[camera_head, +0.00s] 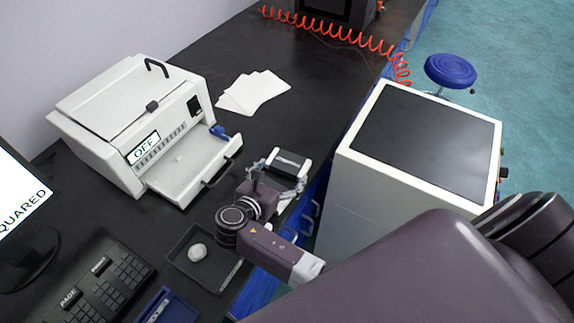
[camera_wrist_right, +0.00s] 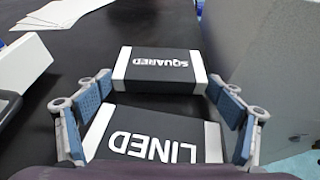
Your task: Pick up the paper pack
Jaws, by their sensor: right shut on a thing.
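A black paper pack with white ends, marked SQUARED (camera_wrist_right: 160,68), sits between the fingertips of my right gripper (camera_wrist_right: 160,86) in the right wrist view. The blue-padded fingers press on its two white ends, so the gripper is shut on it. In the head view this pack (camera_head: 289,163) shows at the table's right edge, with my right gripper (camera_head: 283,172) around it. A second pack marked LINED (camera_wrist_right: 155,135) lies below and nearer in the wrist view, partly hidden by my gripper's body. My left gripper is not in view.
A white machine (camera_head: 130,115) marked OFF has its tray out left of the gripper. White sheets (camera_head: 252,91) lie behind. A dark tray (camera_head: 183,262) holds a pale lump. A keyboard (camera_head: 100,280) and screen (camera_head: 15,200) are at left; a white cabinet (camera_head: 345,195) stands close at right.

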